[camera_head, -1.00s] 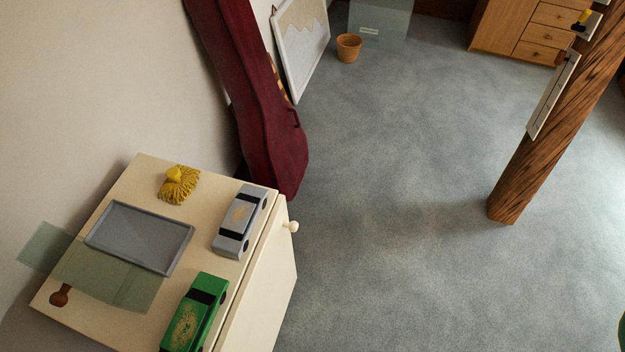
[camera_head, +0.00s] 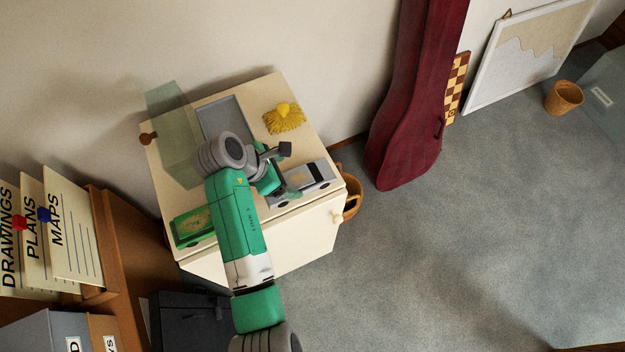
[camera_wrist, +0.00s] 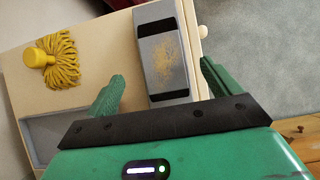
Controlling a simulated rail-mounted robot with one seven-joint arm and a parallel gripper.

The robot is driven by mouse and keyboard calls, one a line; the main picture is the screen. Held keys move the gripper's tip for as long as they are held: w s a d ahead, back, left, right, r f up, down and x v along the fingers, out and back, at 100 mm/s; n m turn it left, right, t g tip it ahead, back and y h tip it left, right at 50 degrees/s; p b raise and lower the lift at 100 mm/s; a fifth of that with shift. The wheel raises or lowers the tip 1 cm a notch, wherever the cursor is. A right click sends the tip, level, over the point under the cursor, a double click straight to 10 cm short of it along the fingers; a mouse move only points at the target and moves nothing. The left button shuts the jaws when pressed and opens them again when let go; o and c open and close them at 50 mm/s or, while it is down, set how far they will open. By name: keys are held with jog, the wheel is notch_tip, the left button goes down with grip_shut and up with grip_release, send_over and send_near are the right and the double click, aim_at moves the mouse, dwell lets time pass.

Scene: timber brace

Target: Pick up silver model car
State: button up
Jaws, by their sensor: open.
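The silver model car (camera_head: 312,174) has dark windows and a tan speckled patch on top. It lies on the cream cabinet top (camera_head: 318,150) near its front edge; my arm hides part of it in the head view. In the wrist view the silver car (camera_wrist: 169,58) extends up from between the two green fingers of my gripper (camera_wrist: 162,84). The fingers are wide apart, one on each side of the car, with gaps visible. In the head view my gripper (camera_head: 285,172) is at the car's left end. I cannot tell its exact height above the top.
A green model car (camera_head: 190,229) lies left on the cabinet. A grey tray (camera_head: 224,112), a yellow mop head (camera_head: 284,118) and a translucent green box (camera_head: 172,135) are behind. A knob (camera_head: 338,217) sticks out of the cabinet front. A maroon case (camera_head: 408,110) stands at right.

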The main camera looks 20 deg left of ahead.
aim_at(300, 177)
jog(key=x, duration=0.2)
jog(key=b+x, duration=0.1)
jog(key=x, duration=0.4)
jog(key=shift+d+r+b, duration=0.2)
jog(key=shift+d+b, duration=0.05)
jog(key=shift+b, duration=0.05)
jog(key=c, duration=1.3)
jog(key=shift+r, duration=0.2)
jog(key=shift+r, duration=0.3)
jog(key=r, duration=0.1)
jog(key=r+p, duration=0.1)
jog(key=r, duration=0.1)
jog(key=shift+s, duration=0.35)
jog(key=s+d+p, duration=0.1)
jog(key=s, duration=0.4)
jog(key=s+d+p, duration=0.1)
jog(key=s, duration=0.4)
jog(key=s+d+r+p, duration=0.1)
jog(key=s, duration=0.4)
jog(key=shift+d, duration=0.2)
